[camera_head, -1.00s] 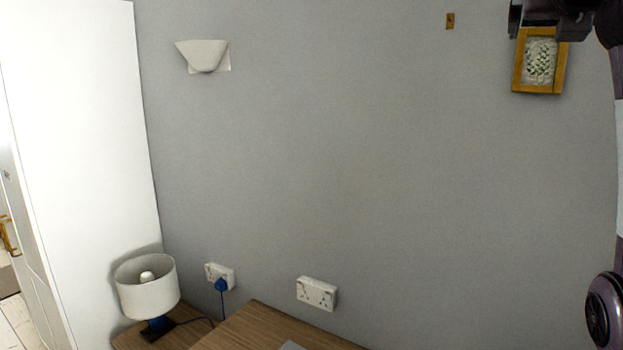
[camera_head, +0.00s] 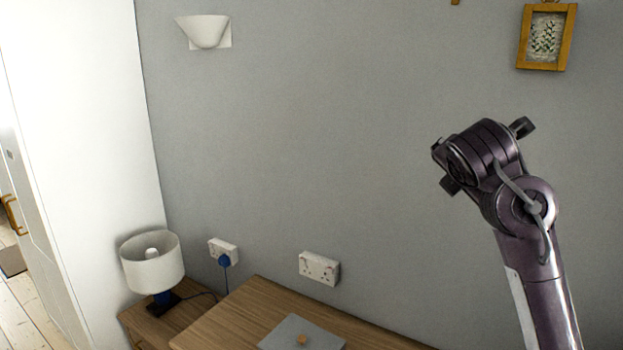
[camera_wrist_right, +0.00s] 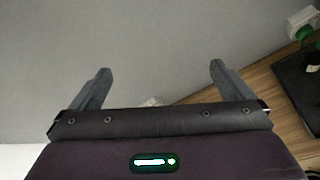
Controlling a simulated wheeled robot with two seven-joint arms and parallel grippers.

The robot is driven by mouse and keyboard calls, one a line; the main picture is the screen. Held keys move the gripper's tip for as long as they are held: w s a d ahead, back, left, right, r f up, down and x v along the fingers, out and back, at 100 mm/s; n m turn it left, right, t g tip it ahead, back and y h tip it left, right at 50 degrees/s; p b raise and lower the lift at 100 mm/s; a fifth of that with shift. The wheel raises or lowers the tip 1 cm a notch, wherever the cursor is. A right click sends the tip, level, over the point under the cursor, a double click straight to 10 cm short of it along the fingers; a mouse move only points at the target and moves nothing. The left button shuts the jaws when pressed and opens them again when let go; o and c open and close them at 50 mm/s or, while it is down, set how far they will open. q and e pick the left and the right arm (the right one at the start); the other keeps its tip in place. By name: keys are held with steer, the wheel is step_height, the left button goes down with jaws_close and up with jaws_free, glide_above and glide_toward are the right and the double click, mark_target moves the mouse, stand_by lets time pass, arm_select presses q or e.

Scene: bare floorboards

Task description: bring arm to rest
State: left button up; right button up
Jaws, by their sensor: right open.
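My right arm (camera_head: 545,290) rises from the bottom right of the head view, its dark wrist end in front of the grey wall. In the right wrist view, my right gripper (camera_wrist_right: 160,70) has its two fingers spread wide apart with nothing between them. The wall and part of a wooden surface show beyond the fingers. My left gripper is not in view.
A wooden desk (camera_head: 240,325) with a flat grey item (camera_head: 300,333) stands below the wall. A white lamp (camera_head: 152,262) stands left of it, by a white wardrobe (camera_head: 85,170). Sockets (camera_head: 319,268), a wall light (camera_head: 205,32) and a framed picture (camera_head: 546,37) are on the wall.

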steer(key=s+a+f+m+g+y, duration=0.1)
steer(key=s+a+f+m, duration=0.15)
steer(key=f, duration=0.65)
steer(key=s+a+f+m+g+y, duration=0.1)
steer(key=s+f+m, duration=0.25)
steer(key=f, duration=0.55)
steer(key=s+a+f+m+g+y, duration=0.1)
steer(key=s+a+f+m, duration=0.2)
steer(key=f, duration=0.6)
steer(key=s+a+f+m+g+y, duration=0.1)
steer(key=s+f+m+g, duration=0.1)
steer(key=s+f+m, duration=0.75)
steer(key=s+f+m+g+y, duration=0.1)
steer(key=s+f+m+g, duration=0.3)
steer(key=s, duration=1)
step_height(320, 180, down, 38)
steer(key=s+n+b, duration=0.1)
steer(key=s+b, duration=0.1)
steer(key=b, duration=0.4)
steer(key=s+d+f+b, duration=0.1)
steer(key=s+f+b, duration=0.1)
steer(key=s+f, duration=0.7)
steer(key=s+d+f+g+b, duration=0.1)
steer(key=s+d+f+b, duration=0.1)
steer(key=s+f, duration=0.8)
step_height(320, 180, down, 2)
steer(key=shift+d+f, duration=0.1)
steer(key=shift+d, duration=0.2)
